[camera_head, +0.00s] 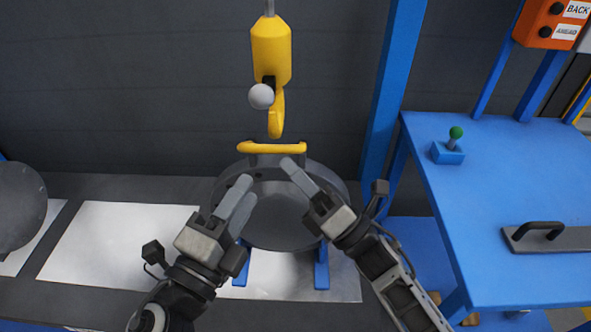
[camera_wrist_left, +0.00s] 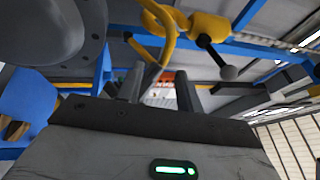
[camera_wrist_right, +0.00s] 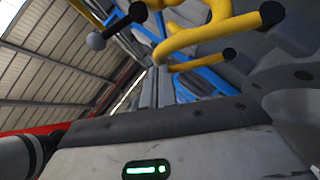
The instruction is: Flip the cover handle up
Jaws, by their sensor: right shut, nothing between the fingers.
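The yellow cover handle (camera_head: 272,148) is a bar with dark ends at the back rim of the round grey flanged cover (camera_head: 285,222). It also shows in the right wrist view (camera_wrist_right: 199,63). My right gripper (camera_head: 288,164) is shut and empty, its tips just below the handle's right half in the head view; I cannot tell whether they touch it. My left gripper (camera_head: 244,183) is over the cover's left side, below the handle's left end and apart from it. Its fingers stand apart and empty in the left wrist view (camera_wrist_left: 160,88). The grippers hide parts of the cover.
A yellow hoist hook (camera_head: 276,110) with a grey ball (camera_head: 261,96) hangs just above the handle. A blue post (camera_head: 393,90) stands to the right. A blue table (camera_head: 480,200) at the right bears a green-knobbed lever (camera_head: 455,134) and a black-handled plate (camera_head: 550,238).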

